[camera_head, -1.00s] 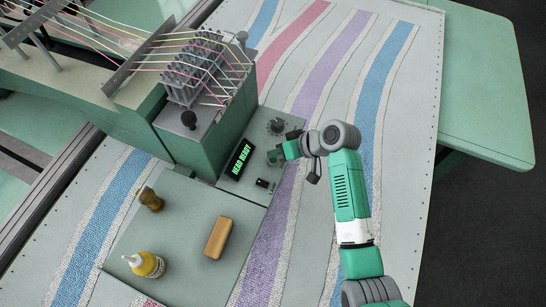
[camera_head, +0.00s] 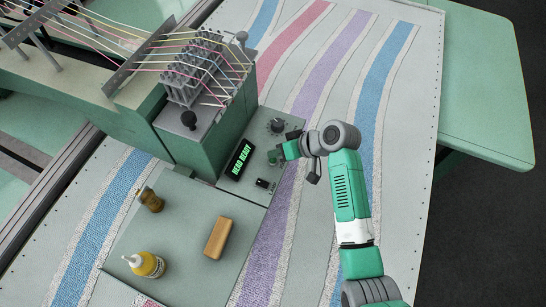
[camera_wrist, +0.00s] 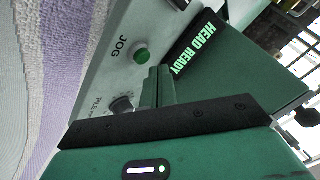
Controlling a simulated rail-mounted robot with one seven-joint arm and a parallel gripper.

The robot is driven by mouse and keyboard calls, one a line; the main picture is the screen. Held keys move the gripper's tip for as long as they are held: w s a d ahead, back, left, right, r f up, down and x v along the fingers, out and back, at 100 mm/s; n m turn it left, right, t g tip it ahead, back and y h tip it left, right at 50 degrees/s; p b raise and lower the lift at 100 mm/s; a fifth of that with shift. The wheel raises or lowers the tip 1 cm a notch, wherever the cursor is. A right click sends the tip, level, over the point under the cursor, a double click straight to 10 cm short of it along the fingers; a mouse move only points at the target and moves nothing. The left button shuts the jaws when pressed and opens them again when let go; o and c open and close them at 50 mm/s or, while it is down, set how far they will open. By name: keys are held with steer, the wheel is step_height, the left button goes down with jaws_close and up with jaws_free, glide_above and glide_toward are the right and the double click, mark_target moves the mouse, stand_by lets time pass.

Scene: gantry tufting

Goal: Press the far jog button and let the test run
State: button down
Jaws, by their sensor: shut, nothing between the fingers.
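The green jog button (camera_wrist: 142,56) sits on the pale grey control panel (camera_wrist: 103,77) beside the printed word JOG. It shows small in the head view (camera_head: 272,158), just left of my gripper (camera_head: 283,152). In the wrist view my gripper (camera_wrist: 158,72) is shut and empty, its fingertips close to the button and slightly to its right. I cannot tell whether they touch it. The black display (camera_wrist: 194,47) reads HEAD READY in green letters and also shows in the head view (camera_head: 239,159). Only one jog button can be made out.
A dark knob (camera_wrist: 121,103) is on the same panel, near my fingers. The green tufting head (camera_head: 205,130) with threaded yarns stands left of the panel. A yellow bottle (camera_head: 147,265), a brass-coloured piece (camera_head: 150,200) and a tan block (camera_head: 218,238) rest on the grey plate (camera_head: 180,225).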

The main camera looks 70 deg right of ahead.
steer(key=shift+f, duration=0.15)
steer(key=shift+f, duration=0.3)
steer(key=shift+f+b, duration=0.45)
steer(key=shift+f, duration=0.05)
stand_by(0.8)
stand_by(0.3)
steer(key=shift+r+p, duration=0.9)
steer(key=shift+r, duration=0.05)
step_height(320, 180, up, 5)
steer(key=p, duration=0.4)
stand_by(0.4)
